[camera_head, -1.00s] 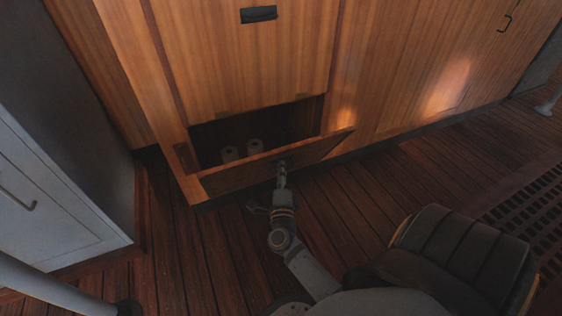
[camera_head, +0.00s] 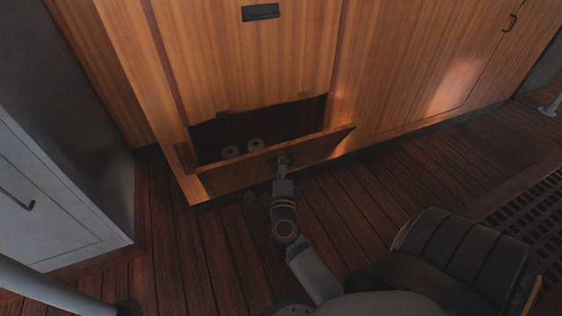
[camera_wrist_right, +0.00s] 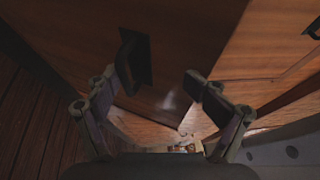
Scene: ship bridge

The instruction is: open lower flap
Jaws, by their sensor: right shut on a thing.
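The lower flap (camera_head: 235,175) is a wooden panel at the foot of the wooden cabinet. It is tilted out partway at its top edge, showing a dark compartment (camera_head: 285,121) behind. My right gripper (camera_head: 283,163) is at the middle of the flap's front, shut on its dark handle. In the right wrist view the handle (camera_wrist_right: 128,62) is beside the left finger of my right gripper (camera_wrist_right: 150,88), and the exact contact is hard to see. My left gripper is not in view.
Two pale round objects (camera_head: 243,149) sit inside the compartment. A wooden panel with a dark handle (camera_head: 260,12) is above the opening. A grey cabinet (camera_head: 60,190) stands at the left, and a dark padded seat (camera_head: 465,255) at the lower right. Plank floor (camera_head: 385,185) in front is clear.

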